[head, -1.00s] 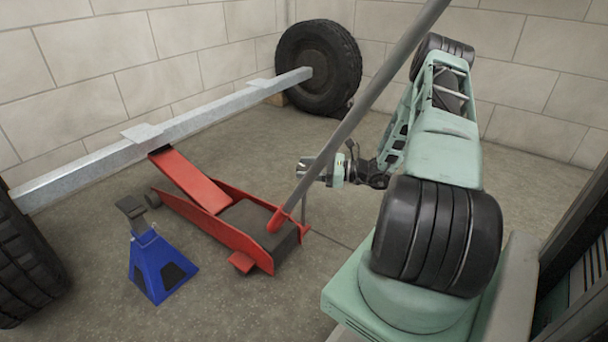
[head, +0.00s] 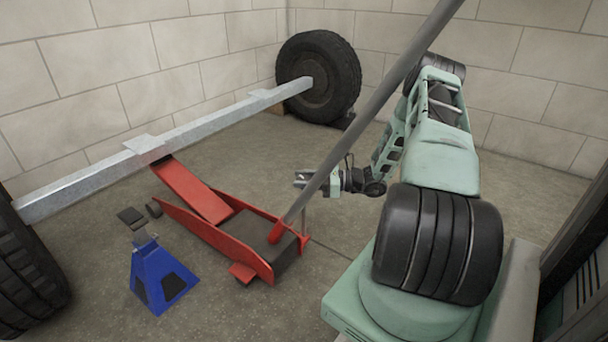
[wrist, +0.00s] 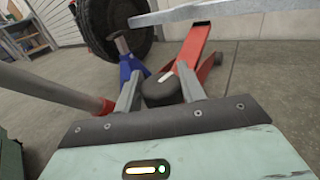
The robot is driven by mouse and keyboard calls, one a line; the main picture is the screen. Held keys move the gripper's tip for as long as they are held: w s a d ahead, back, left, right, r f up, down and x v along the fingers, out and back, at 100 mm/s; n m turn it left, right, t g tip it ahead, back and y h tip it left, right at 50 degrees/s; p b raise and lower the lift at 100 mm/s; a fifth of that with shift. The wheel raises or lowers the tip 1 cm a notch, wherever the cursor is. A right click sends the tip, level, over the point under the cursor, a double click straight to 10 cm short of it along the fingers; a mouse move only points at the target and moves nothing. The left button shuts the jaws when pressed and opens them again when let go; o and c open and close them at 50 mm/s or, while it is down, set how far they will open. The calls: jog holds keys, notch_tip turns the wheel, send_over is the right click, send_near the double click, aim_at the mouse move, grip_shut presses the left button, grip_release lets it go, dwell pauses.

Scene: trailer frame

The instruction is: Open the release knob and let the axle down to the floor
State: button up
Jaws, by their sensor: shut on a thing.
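The pale metal axle (head: 100,178) runs from the near left tyre to the far tyre (head: 318,72), its beam well above the floor. The red jack (head: 195,190) stands under it, its lifting arm reaching up to the axle's near pad; whether they touch is unclear. My gripper (head: 300,179) is beside the jack's long grey handle (head: 365,115), which partly covers it in the head view. In the wrist view, a dark round knob (wrist: 160,92) with a white mark is between my fingers. My gripper is shut on it. The knob is not clear in the head view.
A blue jack stand (head: 160,275) stands on the floor left of the jack, in front of the axle. It shows behind my fingers in the wrist view (wrist: 130,66). Block walls close the back. Floor at the right, behind my arm, is clear.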

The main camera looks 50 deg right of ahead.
jog(key=shift+n+g+y, duration=0.4)
jog(key=shift+y, duration=0.1)
jog(key=o, duration=0.9)
jog(key=shift+o, duration=0.2)
jog(key=shift+p, duration=0.3)
jog(key=p+v, duration=0.6)
jog(key=v, duration=1.1)
jog(key=shift+s, duration=0.25)
jog(key=shift+d, duration=0.1)
